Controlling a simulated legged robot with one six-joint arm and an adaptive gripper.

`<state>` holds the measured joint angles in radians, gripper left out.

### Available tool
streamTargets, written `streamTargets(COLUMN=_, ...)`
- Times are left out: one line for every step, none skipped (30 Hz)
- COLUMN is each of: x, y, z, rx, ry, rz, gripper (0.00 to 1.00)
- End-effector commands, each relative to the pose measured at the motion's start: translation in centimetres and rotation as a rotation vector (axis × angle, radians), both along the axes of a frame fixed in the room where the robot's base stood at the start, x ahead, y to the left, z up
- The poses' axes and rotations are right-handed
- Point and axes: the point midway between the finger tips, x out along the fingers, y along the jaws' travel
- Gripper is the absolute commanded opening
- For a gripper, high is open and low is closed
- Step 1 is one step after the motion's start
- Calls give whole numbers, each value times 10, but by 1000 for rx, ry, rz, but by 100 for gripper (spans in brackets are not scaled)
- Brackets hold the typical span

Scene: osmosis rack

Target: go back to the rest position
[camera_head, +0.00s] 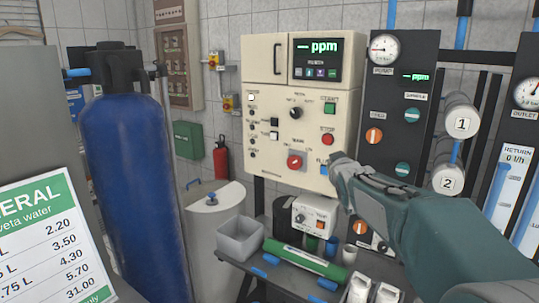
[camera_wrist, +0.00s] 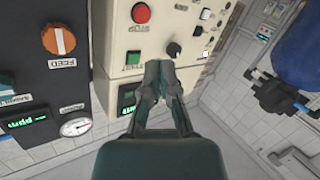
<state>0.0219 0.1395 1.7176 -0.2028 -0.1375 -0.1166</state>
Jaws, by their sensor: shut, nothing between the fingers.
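My gripper (camera_head: 341,167) is at the end of my teal arm, which reaches in from the lower right in the head view. It is in front of the lower right part of the cream control panel (camera_head: 275,138). In the wrist view the gripper (camera_wrist: 160,66) is shut and empty, with its fingertips together in front of the same panel (camera_wrist: 118,65). The picture there is upside down. I cannot tell whether the fingertips touch the panel. Part of the panel's lower right edge is hidden behind the gripper in the head view.
A bench (camera_head: 238,263) below holds a grey bin (camera_head: 240,238), a green tube (camera_head: 306,259) and a small white box (camera_head: 314,216). A blue tank (camera_head: 135,180) stands left, behind a price sign (camera_head: 45,245). A dark panel (camera_head: 397,95) with gauges stands right of the cream one.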

Motion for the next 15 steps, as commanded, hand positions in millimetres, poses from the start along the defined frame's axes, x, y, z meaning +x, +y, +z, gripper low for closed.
streamTargets(x=-15, y=-1, z=0, rx=10, ry=30, rz=-9, gripper=0)
streamTargets(x=-23, y=-1, z=-2, rx=15, ry=51, rz=-14, gripper=0)
streamTargets(x=-33, y=-2, z=-4, rx=23, ry=79, rz=-22, gripper=0)
streamTargets(x=-42, y=-2, z=-6, rx=30, ry=100, rz=-28, gripper=0)
streamTargets(x=-50, y=-2, z=-8, rx=37, ry=122, rz=-33, gripper=0)
streamTargets(x=-61, y=-3, z=-11, rx=45, ry=150, rz=-41, gripper=0)
streamTargets(x=-70, y=-3, z=-13, rx=53, ry=171, rz=-46, gripper=0)
streamTargets(x=-79, y=-3, z=-16, rx=59, ry=194, rz=-52, gripper=0)
streamTargets(x=-91, y=-4, z=-20, rx=68, ry=222, rz=-59, gripper=0)
streamTargets(x=-100, y=-4, z=-22, rx=74, ry=242, rz=-64, gripper=0)
streamTargets(x=-109, y=-4, z=-25, rx=81, ry=263, rz=-69, gripper=0)
streamTargets(x=-121, y=-4, z=-30, rx=89, ry=292, rz=-76, gripper=0)
streamTargets(x=-130, y=-4, z=-33, rx=95, ry=314, rz=-81, gripper=0)
streamTargets(x=-140, y=-4, z=-36, rx=101, ry=334, rz=-86, gripper=0)
streamTargets(x=-152, y=-4, z=-41, rx=109, ry=363, rz=-93, gripper=0)
